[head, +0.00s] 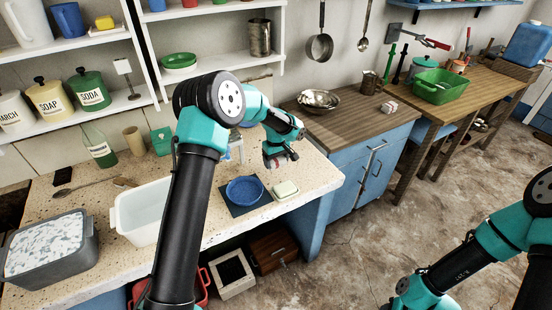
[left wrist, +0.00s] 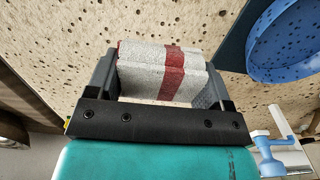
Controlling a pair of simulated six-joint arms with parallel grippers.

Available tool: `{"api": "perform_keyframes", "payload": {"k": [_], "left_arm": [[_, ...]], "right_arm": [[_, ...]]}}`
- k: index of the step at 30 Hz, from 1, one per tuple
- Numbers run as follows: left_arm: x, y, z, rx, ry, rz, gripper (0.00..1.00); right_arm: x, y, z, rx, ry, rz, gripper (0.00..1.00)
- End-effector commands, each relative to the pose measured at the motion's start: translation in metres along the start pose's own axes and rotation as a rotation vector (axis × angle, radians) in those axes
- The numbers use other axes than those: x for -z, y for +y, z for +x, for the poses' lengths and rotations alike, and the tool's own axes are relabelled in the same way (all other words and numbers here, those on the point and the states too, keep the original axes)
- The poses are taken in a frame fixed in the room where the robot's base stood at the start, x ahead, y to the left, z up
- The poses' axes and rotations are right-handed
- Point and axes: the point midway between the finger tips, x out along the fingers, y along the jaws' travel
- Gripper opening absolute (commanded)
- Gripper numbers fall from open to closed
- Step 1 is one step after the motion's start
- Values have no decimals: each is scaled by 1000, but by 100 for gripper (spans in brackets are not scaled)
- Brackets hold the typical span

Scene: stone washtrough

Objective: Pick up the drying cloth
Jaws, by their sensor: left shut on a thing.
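The drying cloth (left wrist: 150,80) is a folded grey bundle with a dark red stripe, seen in the left wrist view between the two fingers of my left gripper (left wrist: 160,65). The fingers are shut on its two sides. In the head view my left gripper (head: 279,160) is over the speckled stone counter, behind the blue bowl and the soap block; the cloth there is small and mostly hidden by the gripper. I cannot tell whether the cloth touches the counter. My right arm shows at the right edge, its gripper out of frame.
A blue bowl (head: 244,189) on a dark mat and a pale soap block (head: 285,189) stand near the counter's front edge. A white basin (head: 138,212) and a grey tub (head: 50,248) are at left. A wooden-topped cabinet (head: 345,113) with a metal bowl (head: 318,99) is at right.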

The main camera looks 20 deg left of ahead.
Motion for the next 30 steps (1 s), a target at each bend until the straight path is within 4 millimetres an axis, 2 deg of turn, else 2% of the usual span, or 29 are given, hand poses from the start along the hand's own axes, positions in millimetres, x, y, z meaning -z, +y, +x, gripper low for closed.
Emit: {"api": "perform_keyframes", "payload": {"k": [12, 16, 22, 30], "left_arm": [[-75, -41, -8, 2, -1, 3, 50], [-95, -51, -10, 1, -1, 2, 50], [-112, -60, -12, 1, 0, 1, 50], [-115, -62, -12, 0, 0, 0, 50]], "right_arm": [[0, 0, 0, 0, 0, 0, 43], [0, 0, 0, 0, 0, 0, 43], [0, 0, 0, 0, 0, 0, 43], [0, 0, 0, 0, 0, 0, 43]]}}
